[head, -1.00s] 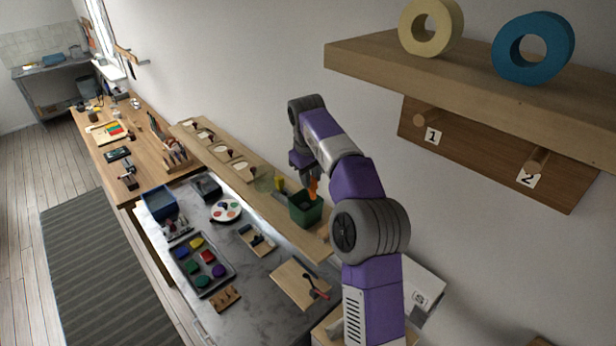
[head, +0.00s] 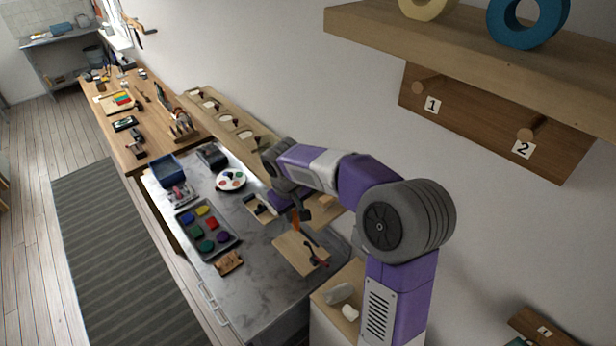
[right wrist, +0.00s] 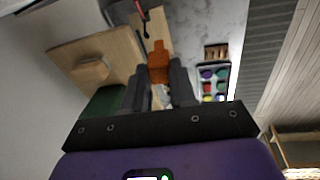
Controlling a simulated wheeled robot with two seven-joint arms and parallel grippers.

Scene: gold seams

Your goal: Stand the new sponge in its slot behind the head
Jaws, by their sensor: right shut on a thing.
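My right gripper (head: 300,211) is above the marble counter, shut on an orange piece (head: 296,225). The right wrist view shows this orange piece (right wrist: 159,64) between the two dark fingers (right wrist: 158,88), with a narrower knob at its far end. I cannot tell for sure that it is the sponge. Beyond it is a pale wooden board (head: 292,256) with a dark and red tool (head: 317,262) on it. A green box (right wrist: 104,103) is beside the gripper in the right wrist view; my arm hides it in the head view. I cannot make out the slot or the head.
A tray of coloured pieces (head: 193,245), a small wooden rack (head: 228,263) and a white palette (head: 231,180) lie on the counter (head: 262,285). A pale block (right wrist: 94,70) sits on the wooden ledge. A wall shelf (head: 450,42) with two rings hangs at upper right.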

